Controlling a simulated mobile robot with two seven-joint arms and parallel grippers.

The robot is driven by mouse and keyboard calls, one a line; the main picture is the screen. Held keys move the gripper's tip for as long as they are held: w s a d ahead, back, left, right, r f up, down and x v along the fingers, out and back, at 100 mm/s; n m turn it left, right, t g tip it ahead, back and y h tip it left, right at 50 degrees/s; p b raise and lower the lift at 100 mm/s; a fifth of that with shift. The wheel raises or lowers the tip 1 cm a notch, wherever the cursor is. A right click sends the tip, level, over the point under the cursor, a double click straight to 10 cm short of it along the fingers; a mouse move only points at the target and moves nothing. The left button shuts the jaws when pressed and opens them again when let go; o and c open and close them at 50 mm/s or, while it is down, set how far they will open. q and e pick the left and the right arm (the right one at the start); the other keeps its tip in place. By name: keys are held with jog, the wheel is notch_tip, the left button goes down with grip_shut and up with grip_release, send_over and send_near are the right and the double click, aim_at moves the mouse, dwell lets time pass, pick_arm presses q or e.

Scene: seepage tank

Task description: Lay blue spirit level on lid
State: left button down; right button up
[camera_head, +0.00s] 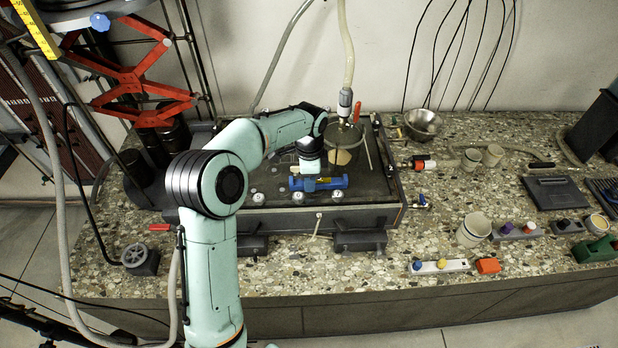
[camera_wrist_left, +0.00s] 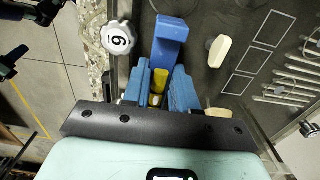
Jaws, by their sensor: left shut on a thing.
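The blue spirit level (camera_head: 332,183) lies roughly left to right over the dark tank lid (camera_head: 372,187), near its front edge. It also shows in the left wrist view (camera_wrist_left: 171,32), with a yellow part between the jaws. My left gripper (camera_head: 310,176) reaches down from above and is shut on the spirit level near its middle. In the left wrist view my gripper (camera_wrist_left: 160,88) hides part of the level. I cannot tell whether the level touches the lid. My right gripper is not in view.
White round knobs (camera_head: 298,197) line the lid's front edge, close to the level. A clear cylinder (camera_head: 345,140) with a hose stands on the back of the tank. A metal bowl (camera_head: 422,122), beakers (camera_head: 474,229) and a small rack (camera_head: 440,266) stand to the right on the speckled counter.

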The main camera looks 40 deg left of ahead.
pick_arm(q)
jog(key=shift+f, duration=0.4)
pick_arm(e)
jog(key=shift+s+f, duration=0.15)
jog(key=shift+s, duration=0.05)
pick_arm(q)
jog(key=c, duration=0.8)
grip_release()
jog(key=shift+r, duration=0.15)
notch_tip(320, 180, up, 13)
jog(key=p, duration=0.1)
jog(key=shift+p, duration=0.35)
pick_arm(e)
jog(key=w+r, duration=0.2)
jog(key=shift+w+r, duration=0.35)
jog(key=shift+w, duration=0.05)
